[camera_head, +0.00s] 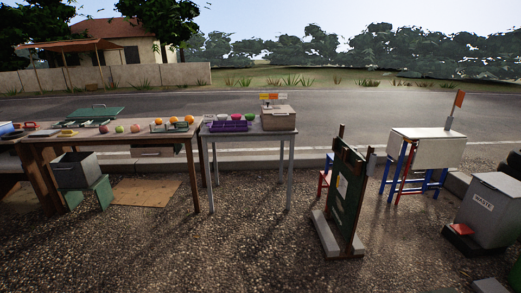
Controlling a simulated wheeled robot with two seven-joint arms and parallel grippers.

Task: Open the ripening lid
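No lid is clearly marked as the ripening lid at this size. A flat green lid-like panel with a bar handle (93,114) lies on the wooden table at the left, and looks shut. A tan box (278,119) stands on the grey table, with small coloured cards above its top. A pale box-like top (428,149) rests on blue and red legs at the right, with an orange flag at its corner. Neither of my grippers is in view.
The wooden table (62,146) carries several fruits. The grey table (247,137) holds a purple tray (229,126). A green board (346,190) stands upright on the gravel. A grey waste bin (490,211) is at the right. Gravel in front of the tables is clear.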

